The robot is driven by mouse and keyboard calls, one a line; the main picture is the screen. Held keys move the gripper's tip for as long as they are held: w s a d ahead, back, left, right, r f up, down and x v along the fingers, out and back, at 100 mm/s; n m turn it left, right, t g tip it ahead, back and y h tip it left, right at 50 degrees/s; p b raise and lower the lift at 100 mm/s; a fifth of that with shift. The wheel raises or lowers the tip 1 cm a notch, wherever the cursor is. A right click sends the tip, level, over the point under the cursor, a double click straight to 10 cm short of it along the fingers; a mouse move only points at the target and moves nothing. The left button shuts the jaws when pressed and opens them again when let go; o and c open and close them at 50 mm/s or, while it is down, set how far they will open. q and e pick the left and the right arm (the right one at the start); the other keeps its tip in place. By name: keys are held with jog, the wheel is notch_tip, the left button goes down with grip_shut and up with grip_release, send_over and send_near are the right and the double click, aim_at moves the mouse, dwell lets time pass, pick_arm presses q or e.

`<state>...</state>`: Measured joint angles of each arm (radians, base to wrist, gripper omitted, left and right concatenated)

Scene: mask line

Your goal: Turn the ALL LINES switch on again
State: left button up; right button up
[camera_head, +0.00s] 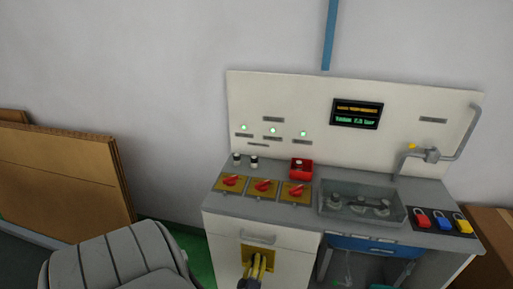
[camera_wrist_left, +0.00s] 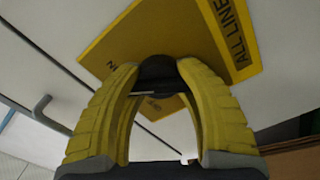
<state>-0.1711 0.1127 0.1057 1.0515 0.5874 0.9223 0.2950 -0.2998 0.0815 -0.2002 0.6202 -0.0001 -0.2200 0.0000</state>
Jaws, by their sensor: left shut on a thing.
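The ALL LINES switch has a yellow plate (camera_head: 246,251) on the white cabinet front, below a grey bar handle (camera_head: 258,238). In the left wrist view, the plate (camera_wrist_left: 200,35) carries the words ALL LINES along one edge. My left gripper (camera_head: 258,262) reaches the plate from below in the head view. Its yellow fingers are shut on the dark switch knob (camera_wrist_left: 157,70), one finger on each side. The fingers and knob hide the middle of the plate, and I cannot tell the switch position. My right gripper is in neither view.
Several red rotary switches on yellow plates (camera_head: 263,188) line the worktop (camera_head: 330,220). A red box (camera_head: 301,168), a clear-covered tray (camera_head: 362,206) and coloured padlocks (camera_head: 442,221) sit there too. Green lamps (camera_head: 273,130) and a lit display (camera_head: 357,114) show on the back panel. Cardboard (camera_head: 65,175) leans left.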

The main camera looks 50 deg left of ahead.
pick_arm(q)
jog(key=shift+m, duration=1.3)
jog(key=shift+a+m, duration=0.1)
jog(key=shift+m, duration=0.2)
jog(key=o, duration=1.2)
jog(key=shift+s, duration=0.1)
jog(key=o, duration=0.7)
jog(key=v, duration=0.4)
jog(key=shift+d+f, duration=0.25)
jog(key=v, duration=0.7)
jog(key=shift+s+d+r, duration=0.15)
jog(key=shift+s+r, duration=0.1)
jog(key=shift+s, duration=0.05)
